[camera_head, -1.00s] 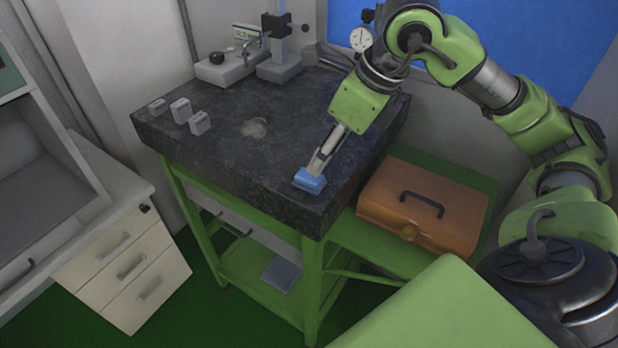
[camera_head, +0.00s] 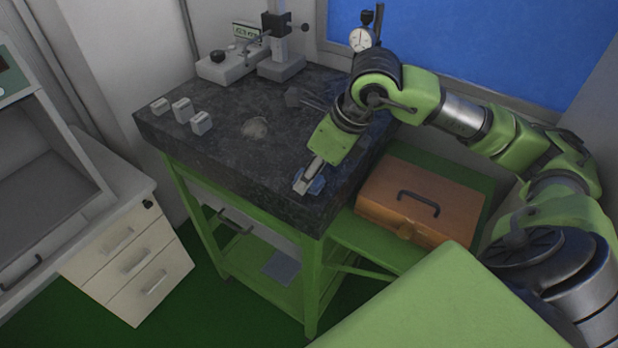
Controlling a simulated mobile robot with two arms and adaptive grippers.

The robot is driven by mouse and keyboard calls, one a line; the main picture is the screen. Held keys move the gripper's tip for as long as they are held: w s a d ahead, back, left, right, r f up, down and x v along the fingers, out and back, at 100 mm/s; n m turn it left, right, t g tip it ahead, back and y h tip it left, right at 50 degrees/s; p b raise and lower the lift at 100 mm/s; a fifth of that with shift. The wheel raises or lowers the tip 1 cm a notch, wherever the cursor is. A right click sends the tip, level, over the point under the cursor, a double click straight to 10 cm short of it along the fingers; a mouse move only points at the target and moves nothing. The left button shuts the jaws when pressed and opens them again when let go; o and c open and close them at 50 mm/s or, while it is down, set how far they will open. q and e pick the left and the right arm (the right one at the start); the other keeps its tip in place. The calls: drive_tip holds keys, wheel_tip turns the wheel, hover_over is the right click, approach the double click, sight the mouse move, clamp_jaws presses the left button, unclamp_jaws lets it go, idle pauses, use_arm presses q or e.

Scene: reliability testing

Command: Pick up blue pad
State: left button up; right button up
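The blue pad (camera_head: 316,184) lies near the front right corner of the dark stone table top (camera_head: 235,160). My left gripper is not in view.
Several small grey blocks (camera_head: 181,110) stand at the table's back left. A gauge stand (camera_head: 280,65) and a grey instrument (camera_head: 225,66) are at the back. A brown toolbox (camera_head: 420,205) sits to the right, below the table top. The table's middle is mostly clear.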

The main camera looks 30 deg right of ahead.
drive_tip(key=c, duration=0.5)
drive_tip(key=shift+c, duration=0.2)
drive_tip(key=shift+r, duration=0.45)
wheel_tip(320, 180, up, 2)
drive_tip(key=shift+r+b, duration=0.15)
drive_tip(key=shift+b, duration=0.15)
drive_tip(key=s+a+r+b, duration=0.2)
drive_tip(key=s+a+r, duration=0.4)
drive_tip(key=s+r, duration=0.3)
drive_tip(key=shift+s+r, duration=0.4)
drive_tip(key=shift+s, duration=1.5)
